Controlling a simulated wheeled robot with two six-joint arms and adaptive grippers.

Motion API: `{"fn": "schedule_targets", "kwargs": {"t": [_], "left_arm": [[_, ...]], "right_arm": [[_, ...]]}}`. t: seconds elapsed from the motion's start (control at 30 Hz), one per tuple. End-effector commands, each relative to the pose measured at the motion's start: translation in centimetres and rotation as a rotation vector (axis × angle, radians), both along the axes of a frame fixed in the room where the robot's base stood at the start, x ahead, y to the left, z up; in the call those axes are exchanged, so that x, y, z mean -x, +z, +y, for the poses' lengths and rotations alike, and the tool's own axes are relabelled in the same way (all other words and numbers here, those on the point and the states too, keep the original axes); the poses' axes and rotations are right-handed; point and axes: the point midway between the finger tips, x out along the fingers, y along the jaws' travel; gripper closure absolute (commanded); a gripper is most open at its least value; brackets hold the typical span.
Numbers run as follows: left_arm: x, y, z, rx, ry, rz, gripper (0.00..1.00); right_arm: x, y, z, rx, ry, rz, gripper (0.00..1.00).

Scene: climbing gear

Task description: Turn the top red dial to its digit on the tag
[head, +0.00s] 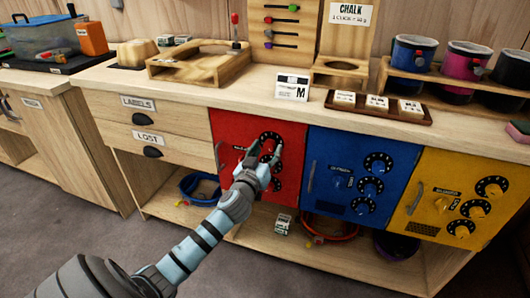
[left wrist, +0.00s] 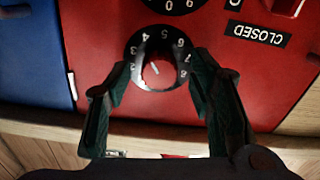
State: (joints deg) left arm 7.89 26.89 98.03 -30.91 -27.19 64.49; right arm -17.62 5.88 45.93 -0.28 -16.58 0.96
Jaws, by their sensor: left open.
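The red cabinet door (head: 232,127) has a column of black dials with white digits. The top red dial (head: 271,139) is partly hidden by my left gripper (head: 259,166) in the head view. In the left wrist view, which is upside down, this dial (left wrist: 153,45) sits between the fingertips of my open left gripper (left wrist: 160,72). Its red centre knob (left wrist: 158,72) carries a short white mark. The fingers stand on either side of the knob; whether they touch it I cannot tell. A white card with an M (head: 292,88) stands on the counter; its small print is unreadable. My right gripper is out of view.
A lower dial (left wrist: 175,4) and a CLOSED label (left wrist: 257,33) are close by. Blue (head: 335,156) and yellow (head: 430,192) doors with dials stand to the right. A wooden tray (head: 415,119) holds small white blocks. The counter edge is just above the doors.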

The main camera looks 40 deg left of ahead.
Motion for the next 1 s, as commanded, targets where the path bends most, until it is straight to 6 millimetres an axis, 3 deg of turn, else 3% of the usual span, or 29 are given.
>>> {"fn": "schedule_targets", "kwargs": {"t": [0.2,0.5,0.53,1.0], "left_arm": [[-0.04,-0.03,0.03,0.000,0.000,0.001,0.51],[0.01,-0.03,0.06,0.000,0.001,0.001,0.98],[0.00,-0.02,0.71,-0.003,0.002,0.003,0.99],[0.08,-0.27,0.10,0.002,0.003,0.005,0.99]], "right_arm": [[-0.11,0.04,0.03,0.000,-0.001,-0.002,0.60],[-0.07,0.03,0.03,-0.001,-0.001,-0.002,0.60],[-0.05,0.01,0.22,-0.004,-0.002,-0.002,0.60],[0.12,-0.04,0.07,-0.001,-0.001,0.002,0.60]]}}
